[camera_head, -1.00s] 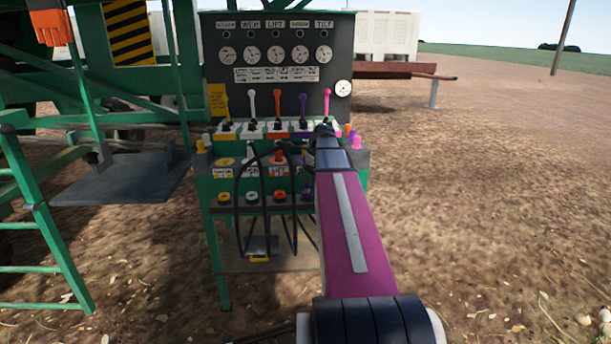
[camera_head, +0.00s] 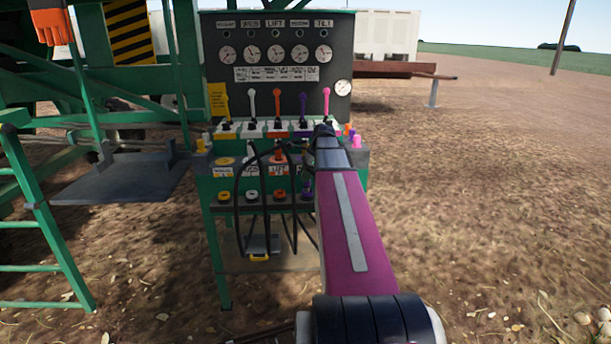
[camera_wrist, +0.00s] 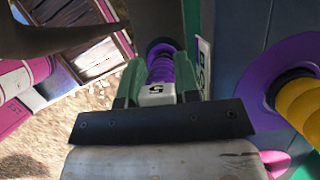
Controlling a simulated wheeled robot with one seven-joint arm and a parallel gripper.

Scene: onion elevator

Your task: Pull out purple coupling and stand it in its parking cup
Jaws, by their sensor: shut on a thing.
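In the wrist view my gripper (camera_wrist: 160,75) has its two green fingers shut on the purple coupling (camera_wrist: 158,66), a ribbed purple body with a white marked block at its near end. The coupling's far end meets a dark round rim with purple around it; I cannot tell whether it is still seated there. In the head view my purple arm hides the gripper and most of the coupling.
The green stand carries a gauge panel (camera_head: 278,62), a row of coloured levers (camera_head: 277,104) and hanging black hoses (camera_head: 238,200). In the wrist view a large purple ring (camera_wrist: 257,82) with a yellow ribbed part (camera_wrist: 299,103) is close at right. Open ground lies right of the stand.

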